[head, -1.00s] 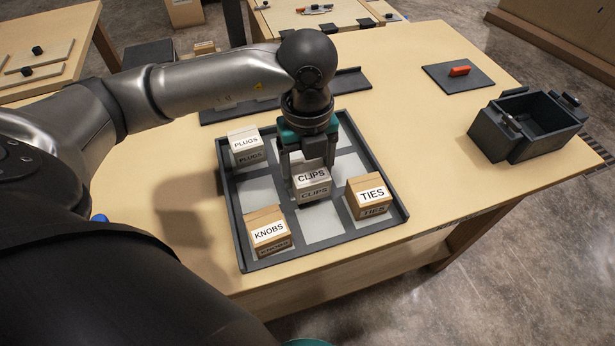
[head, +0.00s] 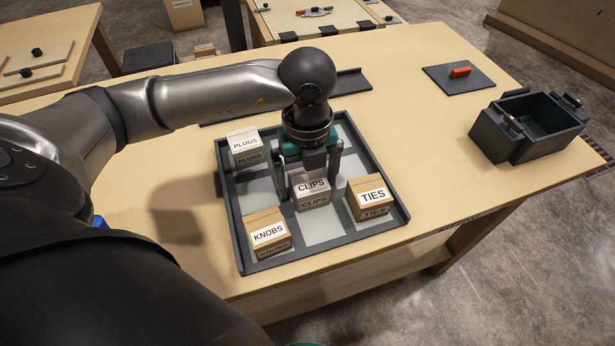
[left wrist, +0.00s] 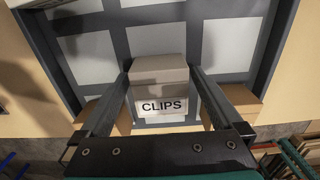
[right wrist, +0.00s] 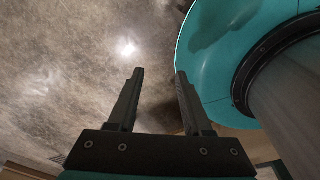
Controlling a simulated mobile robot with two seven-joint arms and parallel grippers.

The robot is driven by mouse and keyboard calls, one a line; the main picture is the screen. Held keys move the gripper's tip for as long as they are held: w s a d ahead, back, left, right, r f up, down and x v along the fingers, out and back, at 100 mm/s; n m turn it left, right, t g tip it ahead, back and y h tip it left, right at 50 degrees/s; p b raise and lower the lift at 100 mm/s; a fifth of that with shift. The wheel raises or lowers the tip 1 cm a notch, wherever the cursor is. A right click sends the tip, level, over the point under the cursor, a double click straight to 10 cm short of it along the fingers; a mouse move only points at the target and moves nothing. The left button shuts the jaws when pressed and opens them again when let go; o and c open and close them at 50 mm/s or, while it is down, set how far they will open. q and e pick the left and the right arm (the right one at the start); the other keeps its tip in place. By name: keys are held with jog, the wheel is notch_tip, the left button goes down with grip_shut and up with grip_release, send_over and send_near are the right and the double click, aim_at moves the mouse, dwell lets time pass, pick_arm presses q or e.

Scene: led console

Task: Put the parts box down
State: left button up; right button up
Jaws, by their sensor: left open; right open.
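The CLIPS box (head: 312,193), a small grey-brown box with a white label, sits upright in the middle of the dark-framed tray (head: 247,262). My left gripper (head: 309,180) is around the CLIPS box, open, with a finger on either side. In the left wrist view the CLIPS box (left wrist: 160,85) lies between the two spread fingers (left wrist: 160,72), with gaps beside it. My right gripper (right wrist: 158,78) shows only in the right wrist view, open and empty above the floor.
In the tray, the KNOBS box (head: 267,235) is front left, the TIES box (head: 370,199) right, and the PLUGS box (head: 245,148) back left. A dark open bin (head: 530,125) and a pad with an orange-red piece (head: 460,72) stand to the right. The table's right middle is clear.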

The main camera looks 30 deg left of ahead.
aim_at(308, 176)
pick_arm(q)
notch_tip(308, 176, up, 12)
jog(key=p, duration=0.3)
jog(key=shift+r, duration=0.15)
pick_arm(e)
jog(key=r, duration=0.1)
jog(key=s+a+r, duration=0.1)
jog(key=shift+s+a+r, duration=0.3)
jog(key=shift+r, duration=0.1)
jog(key=shift+d, duration=0.1)
